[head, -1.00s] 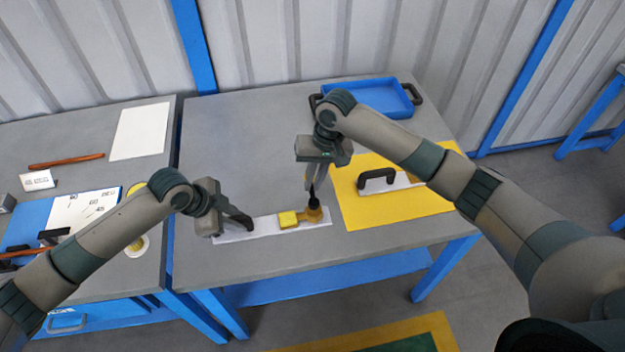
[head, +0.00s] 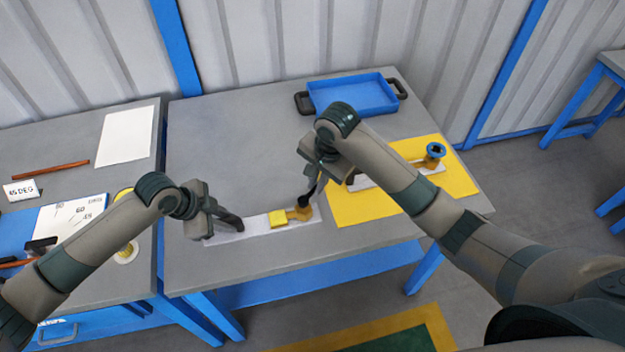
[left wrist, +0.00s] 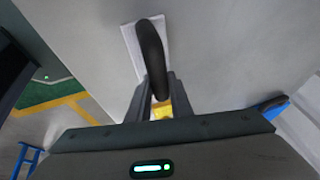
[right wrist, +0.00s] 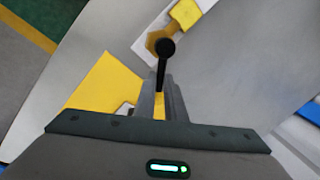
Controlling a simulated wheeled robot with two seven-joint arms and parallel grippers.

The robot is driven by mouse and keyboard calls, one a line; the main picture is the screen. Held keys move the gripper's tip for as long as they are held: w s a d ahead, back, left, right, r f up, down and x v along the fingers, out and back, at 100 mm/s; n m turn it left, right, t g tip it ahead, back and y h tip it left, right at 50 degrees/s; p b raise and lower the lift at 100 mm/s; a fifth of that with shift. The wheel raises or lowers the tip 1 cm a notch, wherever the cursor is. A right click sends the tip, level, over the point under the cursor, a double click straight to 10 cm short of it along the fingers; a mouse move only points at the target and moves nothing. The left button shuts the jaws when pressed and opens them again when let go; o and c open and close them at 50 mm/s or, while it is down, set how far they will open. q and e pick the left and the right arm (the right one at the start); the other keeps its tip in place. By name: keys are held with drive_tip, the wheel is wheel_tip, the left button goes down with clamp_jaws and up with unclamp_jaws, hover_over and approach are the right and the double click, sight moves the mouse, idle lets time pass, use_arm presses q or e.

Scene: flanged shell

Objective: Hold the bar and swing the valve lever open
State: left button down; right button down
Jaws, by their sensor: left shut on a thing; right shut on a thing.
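A white plate (head: 254,229) lies near the front edge of the table. On it are a black bar (head: 232,221) at the left, a yellow block (head: 278,218) and a brass-coloured valve body (head: 299,214) at the right. My left gripper (head: 212,208) is shut on the bar, which also shows in the left wrist view (left wrist: 151,48). My right gripper (head: 316,186) is shut on the black valve lever (head: 305,201). In the right wrist view the lever (right wrist: 162,68) runs from its round black pivot on the valve body down between the fingers.
A yellow mat (head: 350,208) lies right of the plate, with a second fitting and its blue handwheel (head: 435,150) on it. A blue tray (head: 350,94) stands at the back. The table is clear behind the plate. A second table (head: 75,150) adjoins at left.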

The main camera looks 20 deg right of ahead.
drive_tip(key=shift+s+d+m+h, duration=0.1)
drive_tip(key=shift+s+m+h, duration=0.3)
drive_tip(key=shift+m, duration=0.85)
drive_tip(key=shift+s+d+m+h, duration=0.1)
drive_tip(key=shift+s+m, duration=0.55)
drive_tip(key=shift+m, duration=0.55)
drive_tip(key=shift+s+d+m+h, duration=0.15)
drive_tip(key=shift+s+m, duration=0.35)
drive_tip(key=shift+m, duration=0.75)
drive_tip(key=c, duration=1.8)
unclamp_jaws()
drive_tip(key=shift+a+r+t, duration=0.1)
drive_tip(key=shift+t, duration=0.2)
